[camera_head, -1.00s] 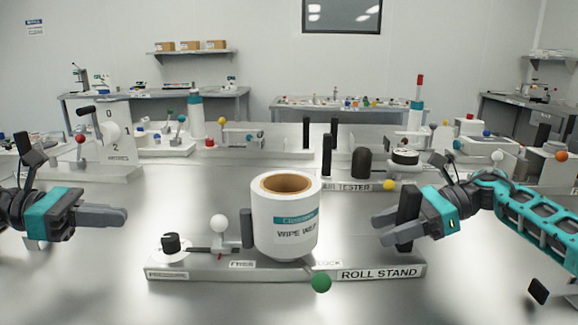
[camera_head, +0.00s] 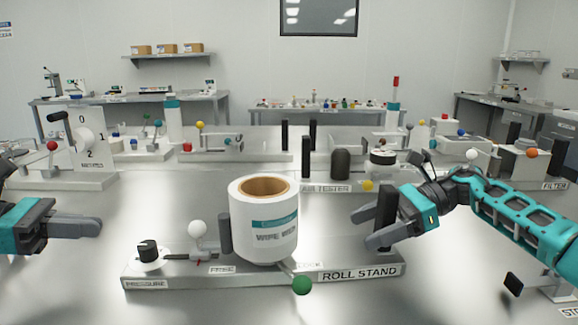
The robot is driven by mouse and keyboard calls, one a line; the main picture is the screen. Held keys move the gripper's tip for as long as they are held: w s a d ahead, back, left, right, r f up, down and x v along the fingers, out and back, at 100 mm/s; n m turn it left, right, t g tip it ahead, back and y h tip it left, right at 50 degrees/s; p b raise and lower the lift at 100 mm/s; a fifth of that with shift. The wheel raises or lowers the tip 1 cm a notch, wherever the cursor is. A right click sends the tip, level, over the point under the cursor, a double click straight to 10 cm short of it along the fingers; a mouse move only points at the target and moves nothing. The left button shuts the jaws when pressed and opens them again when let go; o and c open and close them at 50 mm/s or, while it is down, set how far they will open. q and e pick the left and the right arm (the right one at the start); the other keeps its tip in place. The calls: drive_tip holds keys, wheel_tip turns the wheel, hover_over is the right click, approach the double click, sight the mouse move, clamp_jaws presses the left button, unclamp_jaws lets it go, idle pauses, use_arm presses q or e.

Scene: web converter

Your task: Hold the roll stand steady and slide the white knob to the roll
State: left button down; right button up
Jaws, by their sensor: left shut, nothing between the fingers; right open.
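The roll stand (camera_head: 310,278) is a grey base plate on the table in the middle of the head view, labelled ROLL STAND. A white roll (camera_head: 264,225) with a brown core stands upright on it. The white ball knob (camera_head: 197,229) is on a short post left of the roll, apart from it; a dark upright pad (camera_head: 225,234) lies between them. My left gripper (camera_head: 98,225) is shut and empty, left of the stand and clear of it. My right gripper (camera_head: 359,229) is open and empty, right of the roll, with a gap between them.
A black-topped knob (camera_head: 148,250) sits at the stand's left end, and a green ball (camera_head: 302,286) projects at its front. The air tester (camera_head: 325,188) and dark posts stand behind. A lever unit (camera_head: 88,150) is at back left.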

drive_tip(key=s+v, duration=0.1)
drive_tip(key=v, duration=1)
drive_tip(key=shift+w+d, duration=0.25)
drive_tip(key=shift+w, duration=0.25)
